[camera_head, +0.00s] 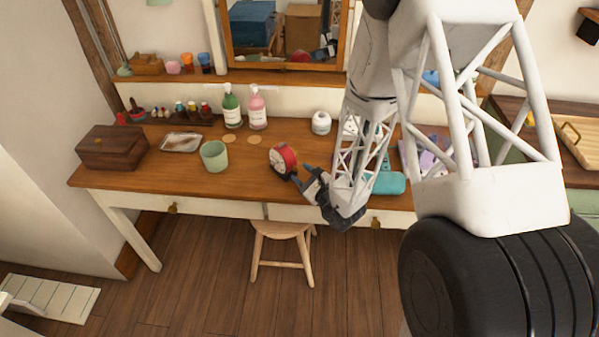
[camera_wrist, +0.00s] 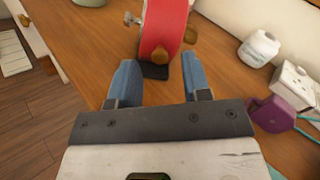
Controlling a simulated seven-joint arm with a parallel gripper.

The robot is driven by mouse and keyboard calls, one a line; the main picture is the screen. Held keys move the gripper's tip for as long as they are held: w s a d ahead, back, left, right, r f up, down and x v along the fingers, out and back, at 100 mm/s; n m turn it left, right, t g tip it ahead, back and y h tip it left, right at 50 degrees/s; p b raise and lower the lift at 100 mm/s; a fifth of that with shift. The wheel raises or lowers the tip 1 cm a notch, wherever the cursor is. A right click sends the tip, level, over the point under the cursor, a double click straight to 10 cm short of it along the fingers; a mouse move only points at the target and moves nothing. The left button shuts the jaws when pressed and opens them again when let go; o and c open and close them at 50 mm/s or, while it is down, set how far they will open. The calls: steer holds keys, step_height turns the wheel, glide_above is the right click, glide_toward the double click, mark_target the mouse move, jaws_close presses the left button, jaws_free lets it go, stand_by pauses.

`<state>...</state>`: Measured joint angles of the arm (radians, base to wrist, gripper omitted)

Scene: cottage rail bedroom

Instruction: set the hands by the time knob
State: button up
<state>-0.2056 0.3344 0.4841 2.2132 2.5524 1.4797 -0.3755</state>
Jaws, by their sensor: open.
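A red round clock (camera_head: 287,158) with a pale dial stands on the wooden dressing table (camera_head: 240,182). In the wrist view, the clock's red body (camera_wrist: 165,20) is cut off by the top edge. A brass knob (camera_wrist: 160,54) shows low on its near side, another brass knob (camera_wrist: 190,33) at its right, and a silvery key-like part (camera_wrist: 131,19) at its left. I cannot tell which is the time knob. My gripper (camera_head: 304,178), also in the wrist view (camera_wrist: 159,66), is open, its blue fingers pointing at the clock's back. The hands are too small to read.
A green cup (camera_head: 214,156) stands left of the clock. A white jar (camera_head: 321,122) is behind it to the right. A purple object (camera_wrist: 272,114) and a white box (camera_wrist: 294,83) lie right of my gripper. A stool (camera_head: 281,230) stands in front.

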steer(key=shift+x, duration=0.8)
jaws_close()
steer(key=shift+m, duration=0.4)
steer(key=m, duration=0.3)
steer(key=shift+m, duration=0.3)
steer(key=m, duration=1.3)
steer(key=shift+m, duration=0.4)
